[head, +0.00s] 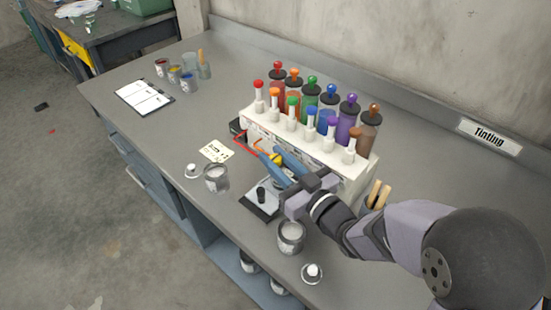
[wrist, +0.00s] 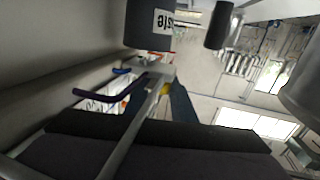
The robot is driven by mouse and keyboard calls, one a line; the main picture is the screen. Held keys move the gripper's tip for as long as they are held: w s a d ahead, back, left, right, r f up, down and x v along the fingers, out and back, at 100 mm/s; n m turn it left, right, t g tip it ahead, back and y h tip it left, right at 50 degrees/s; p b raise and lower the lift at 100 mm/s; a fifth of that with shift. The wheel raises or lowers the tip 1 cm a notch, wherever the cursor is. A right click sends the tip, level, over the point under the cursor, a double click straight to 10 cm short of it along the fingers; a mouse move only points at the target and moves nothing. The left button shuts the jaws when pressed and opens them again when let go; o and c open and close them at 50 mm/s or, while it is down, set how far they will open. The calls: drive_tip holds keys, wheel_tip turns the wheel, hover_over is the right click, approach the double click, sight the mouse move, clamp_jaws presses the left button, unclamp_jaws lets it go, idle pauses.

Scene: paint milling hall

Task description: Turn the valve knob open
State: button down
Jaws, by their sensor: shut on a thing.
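The white tinting dispenser (head: 318,150) stands on the bench and bears several coloured bottles and pumps. Thin red and orange levers (head: 246,145) stick out low at its front left. My gripper (head: 270,157) has two blue fingers pointing at the dispenser's front, close around a small yellow part that I take for the valve knob (head: 277,158). The fingers look closed on it, though the contact is partly hidden. In the wrist view the yellow part (wrist: 167,88) shows beside a blue finger, with a purple lever (wrist: 105,93) to the left.
A note card (head: 216,151) and clipboard (head: 145,97) lie left.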

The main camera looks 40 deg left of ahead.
sight(279, 163)
drive_tip(key=c, duration=1.8)
unclamp_jaws()
drive_tip(key=shift+o, duration=0.2)
drive_tip(key=shift+b+v, duration=0.75)
drive_tip(key=shift+v, duration=2.95)
